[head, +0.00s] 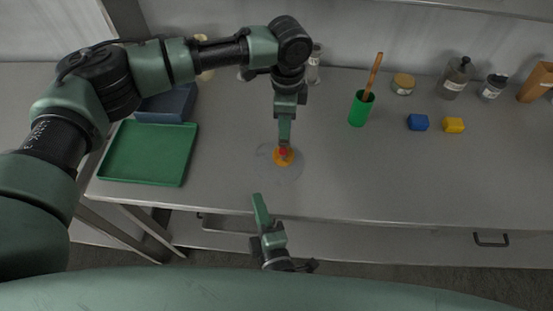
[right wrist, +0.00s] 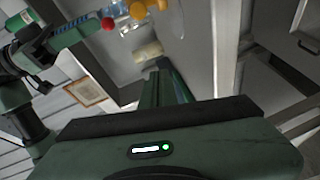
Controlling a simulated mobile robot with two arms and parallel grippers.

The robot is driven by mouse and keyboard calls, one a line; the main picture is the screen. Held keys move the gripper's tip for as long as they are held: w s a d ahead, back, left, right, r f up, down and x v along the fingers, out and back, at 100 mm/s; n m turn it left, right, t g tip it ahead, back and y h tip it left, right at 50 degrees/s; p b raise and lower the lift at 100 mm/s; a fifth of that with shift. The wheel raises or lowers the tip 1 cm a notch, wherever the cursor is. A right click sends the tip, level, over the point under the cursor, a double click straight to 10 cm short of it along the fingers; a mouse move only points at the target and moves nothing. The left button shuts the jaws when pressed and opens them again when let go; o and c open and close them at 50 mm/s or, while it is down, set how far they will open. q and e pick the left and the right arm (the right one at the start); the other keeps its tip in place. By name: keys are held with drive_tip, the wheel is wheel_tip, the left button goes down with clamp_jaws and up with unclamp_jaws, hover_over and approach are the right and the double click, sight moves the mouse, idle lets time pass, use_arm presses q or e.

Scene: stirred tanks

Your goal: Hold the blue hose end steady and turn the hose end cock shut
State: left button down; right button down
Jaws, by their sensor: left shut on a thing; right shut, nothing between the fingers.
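My left gripper (head: 284,145) reaches down from above and is shut on a small red knob (head: 283,151). The knob sits on an orange round part (head: 283,159) above a faint clear disc or ring on the bench. In the right wrist view the left gripper (right wrist: 100,27) comes in from the left, with the red knob (right wrist: 108,23) at its fingertips and orange parts (right wrist: 137,10) beyond. I cannot make out a blue hose end or a cock for certain. My right gripper (head: 259,203) is shut and empty, in front of the bench edge, apart from the knob.
A green tray (head: 148,153) lies at the left of the bench. A green cup (head: 361,109) with a wooden-handled tool stands right of centre. A blue block (head: 418,122), yellow block (head: 453,125) and bottles stand farther right. The front-right bench is clear.

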sight(283, 152)
drive_tip(key=shift+n+t, duration=0.9)
drive_tip(key=d+r, duration=0.1)
drive_tip(key=w+d+r, duration=0.1)
drive_tip(key=r, duration=0.1)
drive_tip(key=shift+w+d+r, duration=0.1)
drive_tip(key=shift+d, duration=0.15)
drive_tip(key=shift+w, duration=0.1)
drive_tip(key=x, duration=1)
drive_tip(key=shift+w+d, duration=0.1)
drive_tip(key=shift+d, duration=0.05)
drive_tip(key=d, duration=0.4)
